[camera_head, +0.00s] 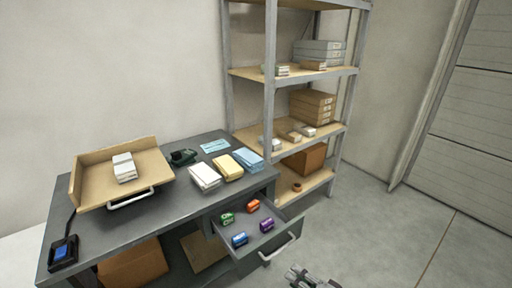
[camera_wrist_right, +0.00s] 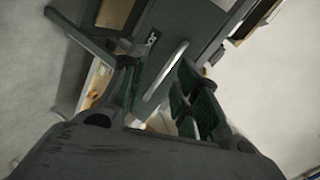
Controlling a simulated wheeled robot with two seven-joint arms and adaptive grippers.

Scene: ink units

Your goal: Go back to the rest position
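My right gripper (camera_head: 311,278) shows at the bottom edge of the head view, in front of the open drawer (camera_head: 262,248) and apart from it. In the right wrist view its two fingers (camera_wrist_right: 160,80) stand apart with nothing between them, and the drawer's front and pale handle lie beyond. The drawer holds a green ink unit (camera_head: 227,218), an orange one (camera_head: 253,205), a blue one (camera_head: 239,239) and a purple one (camera_head: 267,225). My left gripper is out of view.
The dark desk (camera_head: 150,218) carries a wooden tray (camera_head: 90,182) with a white box, paper stacks (camera_head: 228,166) and a small device (camera_head: 63,252). A shelf rack (camera_head: 269,110) with boxes stands behind at the right. The floor (camera_head: 400,240) at the right is clear.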

